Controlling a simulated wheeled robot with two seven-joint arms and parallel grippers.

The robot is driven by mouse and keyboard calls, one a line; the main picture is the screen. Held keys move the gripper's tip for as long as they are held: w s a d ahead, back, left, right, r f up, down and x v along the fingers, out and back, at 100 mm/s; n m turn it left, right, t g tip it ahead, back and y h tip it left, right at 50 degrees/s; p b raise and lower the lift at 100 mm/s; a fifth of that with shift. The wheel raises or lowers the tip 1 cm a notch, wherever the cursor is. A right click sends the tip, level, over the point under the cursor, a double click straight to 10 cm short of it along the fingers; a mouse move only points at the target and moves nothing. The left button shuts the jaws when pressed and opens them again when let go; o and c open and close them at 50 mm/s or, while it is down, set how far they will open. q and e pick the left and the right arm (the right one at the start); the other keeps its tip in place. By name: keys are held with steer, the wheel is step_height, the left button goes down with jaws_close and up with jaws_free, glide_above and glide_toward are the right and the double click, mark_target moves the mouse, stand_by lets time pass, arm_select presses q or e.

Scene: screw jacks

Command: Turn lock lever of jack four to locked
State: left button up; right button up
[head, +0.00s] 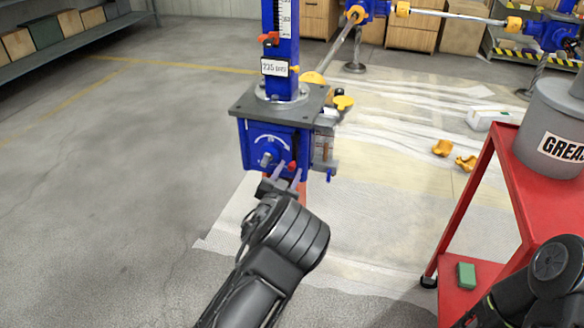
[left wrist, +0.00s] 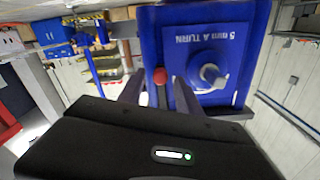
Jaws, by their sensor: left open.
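A blue screw jack (head: 245,147) stands in the middle of the head view. I cannot read its number. Its front face has a white arc mark and a round shaft end, which also shows in the left wrist view (left wrist: 209,76). The lock lever's red knob (left wrist: 160,75) sits beside the shaft at the housing's edge. My left gripper (head: 286,172) is open in front of the jack's lower face. In the left wrist view its two fingers (left wrist: 158,92) stand either side of the red knob. Contact cannot be told. The right gripper is out of view.
A grey plate and upright blue column (head: 285,50) top the jack. A red cart (head: 480,215) with a grease bucket (head: 553,130) stands at the right. Further blue jacks and rods stand behind. The floor at the left is clear.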

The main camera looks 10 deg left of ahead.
mark_target(291, 169)
arm_select(q)
steer(key=shift+w+d, duration=0.1)
steer(key=shift+w, duration=1.55)
steer(key=shift+c, duration=0.3)
jaws_close()
steer(key=shift+d+f, duration=0.1)
